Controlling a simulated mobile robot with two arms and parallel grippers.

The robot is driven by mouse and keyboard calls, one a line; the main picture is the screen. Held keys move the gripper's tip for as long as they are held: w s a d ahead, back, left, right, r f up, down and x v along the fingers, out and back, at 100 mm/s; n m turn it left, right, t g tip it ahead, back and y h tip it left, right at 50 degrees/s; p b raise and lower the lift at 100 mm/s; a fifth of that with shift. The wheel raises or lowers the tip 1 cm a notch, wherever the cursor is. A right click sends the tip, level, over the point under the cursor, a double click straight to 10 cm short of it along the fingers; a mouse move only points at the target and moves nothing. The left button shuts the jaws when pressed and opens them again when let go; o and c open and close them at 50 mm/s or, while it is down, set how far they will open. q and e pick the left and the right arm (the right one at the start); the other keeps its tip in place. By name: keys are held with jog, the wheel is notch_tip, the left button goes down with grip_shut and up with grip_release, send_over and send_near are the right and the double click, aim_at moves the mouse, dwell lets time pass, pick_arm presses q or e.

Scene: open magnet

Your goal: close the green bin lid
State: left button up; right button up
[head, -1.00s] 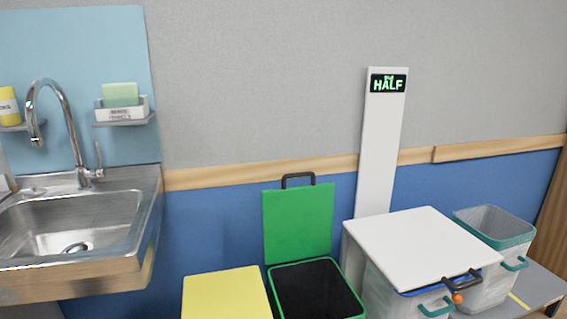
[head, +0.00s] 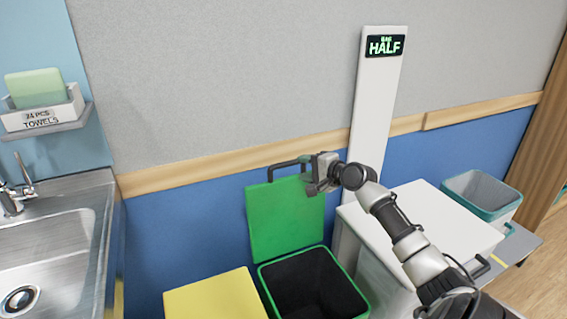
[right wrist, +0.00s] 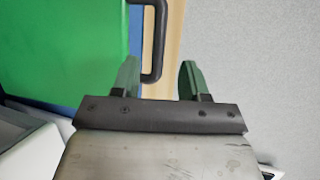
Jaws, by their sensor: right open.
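The green lid (head: 283,222) stands upright, open, at the back of the green-rimmed bin (head: 318,284), whose dark inside shows. A black handle (head: 285,167) sits on the lid's top edge. My right gripper (head: 308,173) is open at the right end of this handle. In the right wrist view, the green lid (right wrist: 65,50) is at upper left, and the end of the black handle (right wrist: 160,72) shows between the two spread fingers of my right gripper (right wrist: 157,77). I cannot tell whether the fingers touch it. My left gripper is not in view.
A yellow lid (head: 215,297) is to the left of the green bin. A white-lidded bin (head: 425,222) stands to the right, under my right arm. An open teal-rimmed bin (head: 483,195) is farther right. A white post (head: 375,110) with a "HALF" display (head: 385,46) rises behind.

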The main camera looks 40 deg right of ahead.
aim_at(288, 165)
jog(key=x, duration=0.8)
jog(key=shift+w+f, duration=0.1)
jog(key=shift+c, duration=0.2)
grip_shut()
